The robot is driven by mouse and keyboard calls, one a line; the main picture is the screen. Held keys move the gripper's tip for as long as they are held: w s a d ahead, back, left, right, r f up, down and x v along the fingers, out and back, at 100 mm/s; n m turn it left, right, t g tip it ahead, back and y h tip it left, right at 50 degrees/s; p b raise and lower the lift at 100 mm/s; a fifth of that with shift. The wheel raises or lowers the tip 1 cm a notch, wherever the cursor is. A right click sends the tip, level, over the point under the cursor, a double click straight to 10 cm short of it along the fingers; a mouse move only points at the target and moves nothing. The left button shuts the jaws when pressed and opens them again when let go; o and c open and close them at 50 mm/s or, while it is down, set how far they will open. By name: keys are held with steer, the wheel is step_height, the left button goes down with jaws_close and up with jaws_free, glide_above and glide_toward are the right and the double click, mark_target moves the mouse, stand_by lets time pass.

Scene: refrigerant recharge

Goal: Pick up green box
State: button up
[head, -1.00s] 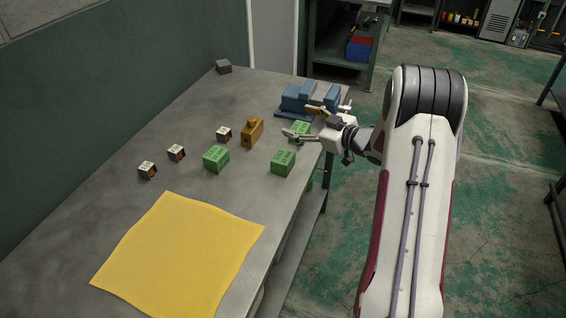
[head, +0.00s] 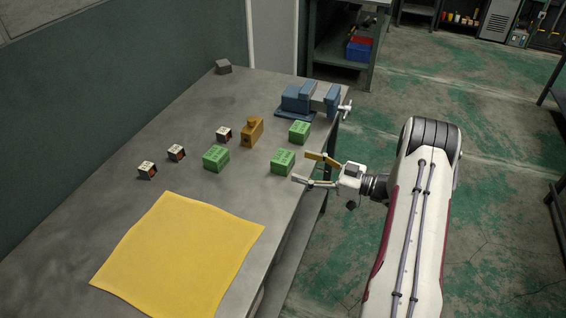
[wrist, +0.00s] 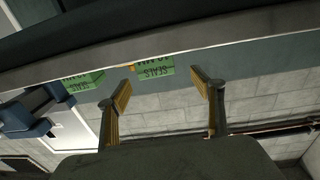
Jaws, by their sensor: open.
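Three green boxes are on the grey workbench. One green box (head: 283,162) sits near the bench's right edge, closest to my gripper. Another green box (head: 299,132) stands behind it, near the blue vise, and a third green box (head: 216,158) lies further left. My gripper (head: 300,167) is open and empty, just to the right of the nearest box and apart from it. In the wrist view my two open fingers (wrist: 162,80) show with nothing between them; one green box (wrist: 155,69) is beyond them, partly cut off by the bench edge, and another green box (wrist: 84,81) shows at the left.
A blue vise (head: 309,100) is at the bench's far right corner. A yellow cloth (head: 180,255) lies at the front. The bench edge (wrist: 150,58) crosses the wrist view.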

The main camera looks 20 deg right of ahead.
mark_target(291, 160)
steer(key=shift+x, duration=1.3)
steer(key=shift+w+a, duration=0.1)
steer(key=shift+w, duration=0.05)
steer(key=shift+w+d+r+x, duration=0.1)
steer(key=shift+r+x, duration=0.05)
steer(key=shift+x, duration=1.05)
steer(key=shift+w+d+r+x, duration=0.1)
steer(key=shift+d+x, duration=0.05)
steer(key=shift+x, duration=1.1)
steer(key=c, duration=1.2)
